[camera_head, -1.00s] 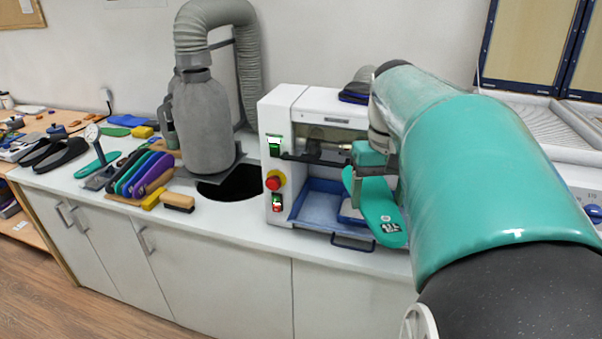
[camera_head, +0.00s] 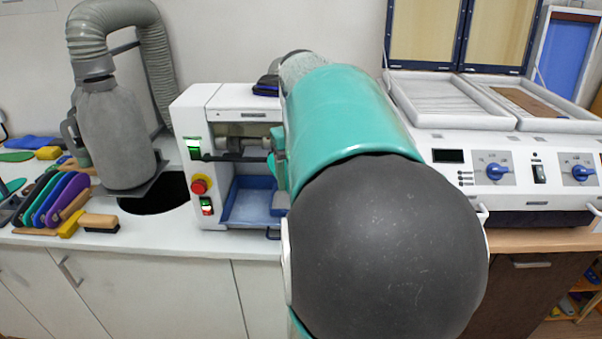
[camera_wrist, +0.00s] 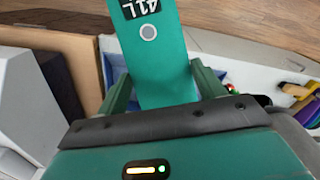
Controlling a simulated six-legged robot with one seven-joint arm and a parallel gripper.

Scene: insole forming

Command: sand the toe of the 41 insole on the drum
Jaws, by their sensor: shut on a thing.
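The teal insole (camera_wrist: 158,62), marked 41L on a black label, is held in my gripper (camera_wrist: 163,84) in the wrist view. The two fingers are shut on it, and the labelled part reaches out past them. In the head view my arm hides nearly all of the gripper and the insole; only a teal sliver shows beside the machine's opening. The white sanding machine (camera_head: 192,112) stands on the counter with its drum (camera_head: 242,144) inside the opening, partly behind my arm. Whether the insole touches the drum cannot be seen.
A blue tray (camera_head: 242,212) sits under the drum. A red stop button (camera_head: 199,187) is on the machine's front. A grey dust collector (camera_head: 113,140), a dark round hole (camera_head: 155,193) and colourful insoles (camera_head: 62,198) are at left. A white press (camera_head: 520,165) stands at right.

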